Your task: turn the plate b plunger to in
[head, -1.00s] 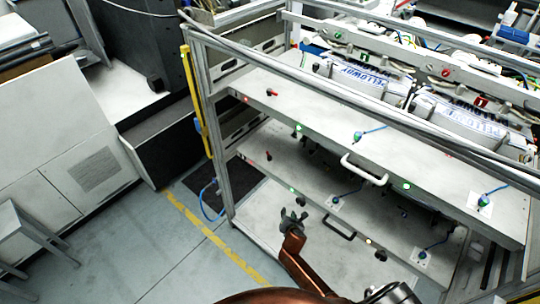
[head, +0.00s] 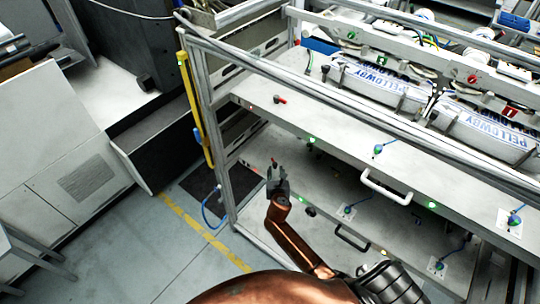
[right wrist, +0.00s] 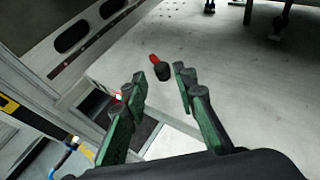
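My right gripper (head: 277,178) is at the left end of the lower plate (head: 325,185). The right wrist view shows its green-padded fingers (right wrist: 160,85) open and apart. A small plunger with a red end and a black knob (right wrist: 161,69) appears between and slightly beyond the fingertips, with no visible contact. Its red tip (head: 274,161) shows just above the gripper in the head view. The upper plate (head: 310,112) has a similar red plunger (head: 280,100) at its left. No letter naming either plate is readable. My left gripper is not in view.
The grey frame post (head: 222,170) stands left of the gripper. A white handle (head: 386,187) and a black handle (head: 352,238) stick out from the plate fronts. The upper plate overhangs the lower one.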

